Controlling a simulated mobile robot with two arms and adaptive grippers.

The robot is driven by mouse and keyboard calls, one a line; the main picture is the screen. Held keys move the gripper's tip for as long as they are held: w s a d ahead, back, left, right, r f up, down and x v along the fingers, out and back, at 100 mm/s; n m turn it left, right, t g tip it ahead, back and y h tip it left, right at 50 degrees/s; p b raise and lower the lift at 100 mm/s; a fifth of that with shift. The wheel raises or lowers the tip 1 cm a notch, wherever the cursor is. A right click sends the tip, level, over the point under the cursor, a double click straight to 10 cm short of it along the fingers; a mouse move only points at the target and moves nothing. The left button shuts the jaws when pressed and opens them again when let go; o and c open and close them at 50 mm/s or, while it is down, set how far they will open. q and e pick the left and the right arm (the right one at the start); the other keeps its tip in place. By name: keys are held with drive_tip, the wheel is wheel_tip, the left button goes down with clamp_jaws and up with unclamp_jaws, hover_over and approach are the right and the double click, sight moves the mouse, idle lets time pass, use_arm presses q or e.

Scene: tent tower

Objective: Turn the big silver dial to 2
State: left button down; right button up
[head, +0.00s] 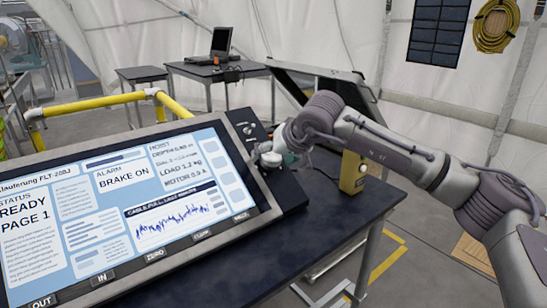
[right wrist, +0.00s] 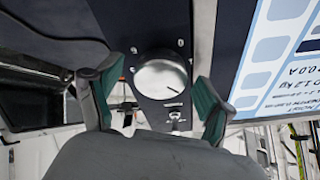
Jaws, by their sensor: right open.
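The big silver dial (right wrist: 160,76) sits on a dark control panel and shows in the right wrist view. A short dark mark on its face points to the lower right in that view. Small pale markings stand around it, too small to read surely. My right gripper (right wrist: 161,82) is open, with one green-padded finger on each side of the dial. A gap shows between the fingers and the dial; I cannot tell their depth. In the head view the right gripper (head: 275,152) is at the panel and largely hides the dial. My left gripper is not in view.
A large tilted screen (head: 120,200) stands on the dark table (head: 215,275), just left of the panel (head: 248,128). A yellow box (head: 353,172) stands to the right of the gripper. A small toggle (right wrist: 175,116) is close to the dial. A laptop table (head: 215,70) is behind.

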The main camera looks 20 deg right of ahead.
drive_tip(key=shift+r, duration=0.1)
drive_tip(key=v, duration=1.2)
